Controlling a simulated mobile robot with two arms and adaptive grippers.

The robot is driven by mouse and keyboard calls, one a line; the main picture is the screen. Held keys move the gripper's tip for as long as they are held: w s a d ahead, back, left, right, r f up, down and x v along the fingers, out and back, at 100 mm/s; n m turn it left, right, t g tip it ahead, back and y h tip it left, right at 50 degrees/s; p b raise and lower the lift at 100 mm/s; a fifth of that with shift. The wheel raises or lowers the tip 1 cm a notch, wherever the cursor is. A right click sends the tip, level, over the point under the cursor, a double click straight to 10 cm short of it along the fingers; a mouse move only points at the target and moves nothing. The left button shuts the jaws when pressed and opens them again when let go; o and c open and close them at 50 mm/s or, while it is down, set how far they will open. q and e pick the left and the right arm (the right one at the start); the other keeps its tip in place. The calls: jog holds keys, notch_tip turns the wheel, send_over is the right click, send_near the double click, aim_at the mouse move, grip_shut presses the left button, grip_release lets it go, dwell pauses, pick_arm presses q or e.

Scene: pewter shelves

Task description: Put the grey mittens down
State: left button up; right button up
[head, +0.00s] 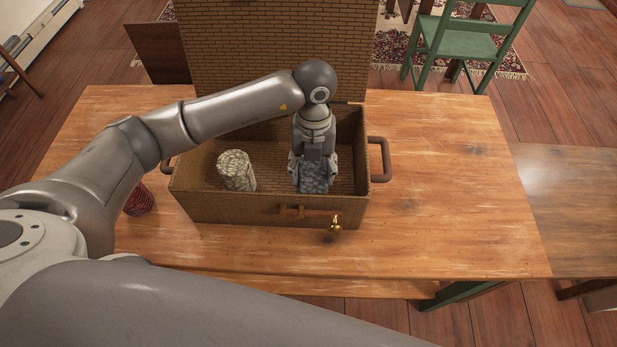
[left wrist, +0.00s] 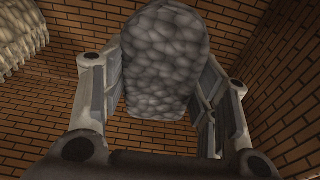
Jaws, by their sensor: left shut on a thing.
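The grey mittens (head: 314,178) show as a grey, pebble-patterned bundle inside the open box (head: 225,209), in its right half. My left gripper (head: 313,168) reaches down into the box and is shut on them. In the left wrist view the grey mittens (left wrist: 165,60) sit between the two fingers of my left gripper (left wrist: 160,95), with the box's brick-patterned inside around them. I cannot tell whether they touch the box floor. My right gripper is not in view.
A pale patterned roll (head: 237,171) stands in the box's left half. The box lid (head: 275,50) is raised at the back. A dark red thing (head: 139,200) lies left of the box. The wooden table (head: 450,190) is clear on the right. A green chair (head: 465,45) stands behind.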

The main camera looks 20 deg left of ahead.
aim_at(312, 181)
pick_arm(q)
jog(key=shift+f, duration=2)
jog(key=shift+f, duration=0.1)
jog(key=o, duration=1)
jog(key=r, duration=0.4)
jog(key=w+r, duration=0.1)
jog(key=r, duration=0.7)
jog(key=shift+w+a+r+b, duration=0.15)
jog(key=shift+a+b, duration=0.05)
jog(key=shift+b, duration=0.15)
